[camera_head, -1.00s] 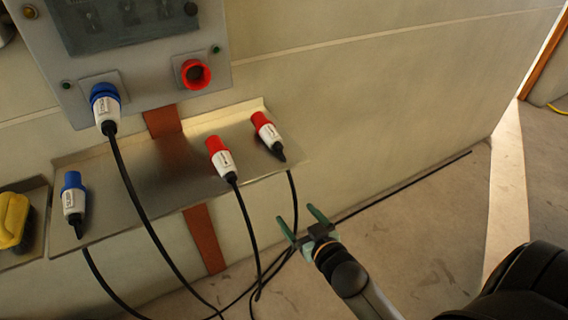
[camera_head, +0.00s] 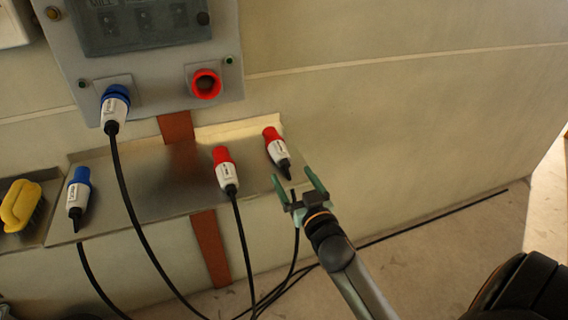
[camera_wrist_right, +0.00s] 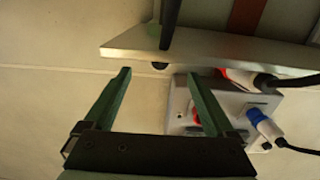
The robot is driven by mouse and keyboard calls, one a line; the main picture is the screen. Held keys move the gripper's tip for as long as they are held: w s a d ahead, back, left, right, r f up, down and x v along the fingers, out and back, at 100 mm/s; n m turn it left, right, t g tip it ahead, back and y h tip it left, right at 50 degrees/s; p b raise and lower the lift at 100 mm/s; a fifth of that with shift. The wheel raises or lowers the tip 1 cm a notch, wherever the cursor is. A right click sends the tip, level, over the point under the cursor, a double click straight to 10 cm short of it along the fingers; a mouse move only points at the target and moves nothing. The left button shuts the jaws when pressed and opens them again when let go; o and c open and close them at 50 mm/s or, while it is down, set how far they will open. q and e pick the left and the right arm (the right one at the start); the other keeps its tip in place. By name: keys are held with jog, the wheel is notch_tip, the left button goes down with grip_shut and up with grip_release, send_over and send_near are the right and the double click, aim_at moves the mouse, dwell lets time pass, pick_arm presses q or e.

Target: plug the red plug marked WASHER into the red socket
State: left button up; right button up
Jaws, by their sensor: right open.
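Two red-and-white plugs lie on the metal shelf: one near the middle (camera_head: 225,170) and one near the right end (camera_head: 276,150). Their labels are too small to read, so I cannot tell which is marked WASHER. The red socket (camera_head: 206,84) is on the grey panel above and appears empty. My right gripper (camera_head: 293,180) is open and empty, with its green fingers just below the right-hand plug's cable end. In the right wrist view the open fingers (camera_wrist_right: 158,78) show nothing between their tips; a red plug (camera_wrist_right: 238,76) lies beyond. My left gripper is not in view.
A blue plug (camera_head: 115,104) sits in the panel (camera_head: 150,80). Another blue plug (camera_head: 77,192) lies at the left of the shelf (camera_head: 150,190). A yellow brush (camera_head: 21,205) is at far left. Black cables hang below the shelf. The wall to the right is clear.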

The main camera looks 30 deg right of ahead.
aim_at(283, 161)
jog(key=b+x, duration=0.1)
jog(key=x, duration=0.7)
jog(key=shift+w+f, duration=0.1)
jog(key=shift+w, duration=0.25)
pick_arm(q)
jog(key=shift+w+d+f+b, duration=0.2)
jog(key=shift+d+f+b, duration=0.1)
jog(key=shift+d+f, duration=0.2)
pick_arm(e)
jog(key=shift+w+d, duration=0.15)
jog(key=shift+w, duration=0.4)
jog(key=c, duration=0.7)
grip_shut()
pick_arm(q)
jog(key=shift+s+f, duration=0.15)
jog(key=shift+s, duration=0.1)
pick_arm(e)
jog(key=shift+s, duration=0.1)
